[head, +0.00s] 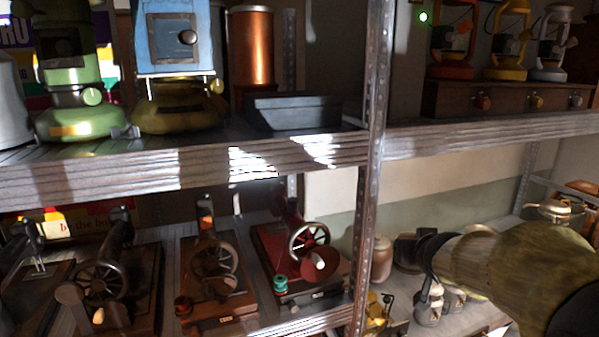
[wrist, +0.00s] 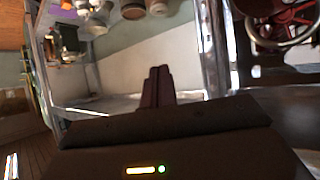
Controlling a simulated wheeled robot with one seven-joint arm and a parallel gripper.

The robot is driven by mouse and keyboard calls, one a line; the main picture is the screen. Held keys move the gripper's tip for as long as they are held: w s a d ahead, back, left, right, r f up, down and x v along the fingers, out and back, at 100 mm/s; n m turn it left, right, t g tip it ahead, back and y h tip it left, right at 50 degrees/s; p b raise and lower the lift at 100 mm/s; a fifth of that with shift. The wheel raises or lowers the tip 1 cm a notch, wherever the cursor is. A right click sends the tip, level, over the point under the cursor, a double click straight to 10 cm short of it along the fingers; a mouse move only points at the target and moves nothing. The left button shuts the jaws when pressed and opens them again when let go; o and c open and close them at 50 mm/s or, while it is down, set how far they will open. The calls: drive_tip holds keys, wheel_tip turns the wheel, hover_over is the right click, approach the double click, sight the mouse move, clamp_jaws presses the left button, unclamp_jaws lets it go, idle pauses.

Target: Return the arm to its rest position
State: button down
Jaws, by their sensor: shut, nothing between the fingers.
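My gripper (wrist: 158,72) shows in the wrist view with its two dark fingers together and nothing between them. The fingers point toward a pale wall panel and the interior of a shelf, just left of a metal post (wrist: 215,60). In the head view my arm reaches in from the right edge at the height of the lower shelf. Its far end is near the lower shelf, right of the upright metal post (head: 370,160). The fingers cannot be made out clearly in the head view.
A red sewing machine (head: 300,240) stands on the lower shelf left of the post, with other sewing machines beside it. A brown jar (head: 381,258) stands right of the post, close to my arm. The upper shelf edge (head: 480,137) runs above my arm. Lanterns (head: 508,40) stand at upper right.

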drive_tip(key=s+a+f+g+y+b, duration=0.1)
drive_tip(key=s+a+f+g, duration=0.3)
drive_tip(key=s+f, duration=0.6)
drive_tip(key=s+a+f+n+g+y+b, duration=0.1)
drive_tip(key=s+a+f+g+b, duration=0.1)
drive_tip(key=s+a+f+g, duration=0.3)
drive_tip(key=s+f, duration=0.4)
drive_tip(key=f, duration=0.4)
drive_tip(key=shift+s+a+n, duration=0.25)
drive_tip(key=shift+s+n, duration=0.05)
drive_tip(key=shift+s, duration=0.05)
drive_tip(key=shift+w, duration=0.35)
drive_tip(key=shift+s+a, duration=0.15)
drive_tip(key=shift+s, duration=0.05)
